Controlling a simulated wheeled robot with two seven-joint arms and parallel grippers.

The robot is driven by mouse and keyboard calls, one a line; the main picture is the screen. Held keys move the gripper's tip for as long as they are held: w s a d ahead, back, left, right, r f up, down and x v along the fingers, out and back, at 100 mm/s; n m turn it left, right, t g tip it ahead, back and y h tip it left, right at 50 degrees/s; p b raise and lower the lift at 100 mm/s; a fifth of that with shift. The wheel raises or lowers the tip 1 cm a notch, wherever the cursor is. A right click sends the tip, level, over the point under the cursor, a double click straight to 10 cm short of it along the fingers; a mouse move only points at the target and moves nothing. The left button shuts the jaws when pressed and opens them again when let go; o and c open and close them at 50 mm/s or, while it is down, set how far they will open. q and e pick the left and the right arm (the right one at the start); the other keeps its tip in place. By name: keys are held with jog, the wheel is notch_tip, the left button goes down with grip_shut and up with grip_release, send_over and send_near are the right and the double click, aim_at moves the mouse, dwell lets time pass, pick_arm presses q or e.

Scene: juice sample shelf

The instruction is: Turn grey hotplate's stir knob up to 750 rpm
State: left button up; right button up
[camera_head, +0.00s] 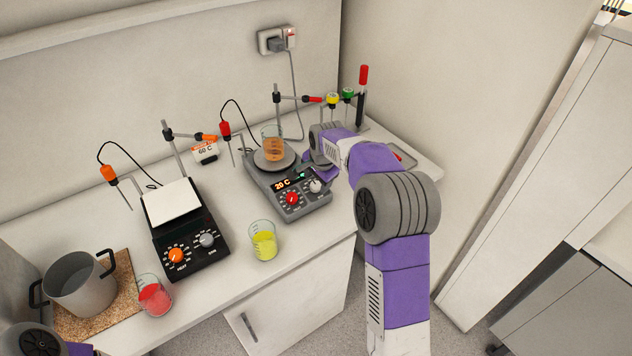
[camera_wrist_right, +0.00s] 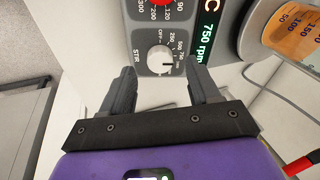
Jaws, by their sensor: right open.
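The grey hotplate (camera_head: 309,208) stands at the right of the counter, with a beaker of orange liquid (camera_head: 273,150) on its plate. Its pale stir knob (camera_head: 316,186) is right of the red knob (camera_head: 291,198). In the right wrist view the stir knob (camera_wrist_right: 160,60) has its dark pointer turned right, toward the scale's numbers. The green display (camera_wrist_right: 208,45) reads 750 rpm. My right gripper (camera_wrist_right: 160,70) is open, with its fingertips on either side of the knob's near edge, apart from it. In the head view my arm partly hides this gripper. My left gripper is out of view.
A black hotplate (camera_head: 190,258) stands to the left. A beaker of yellow liquid (camera_head: 263,245) stands near the front edge. A pot (camera_head: 80,290) and a beaker of red liquid (camera_head: 153,300) are farther left. Stands with probes and a cable rise behind the hotplates.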

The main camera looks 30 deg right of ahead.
jog(key=shift+p+v, duration=0.3)
jog(key=shift+v, duration=2.05)
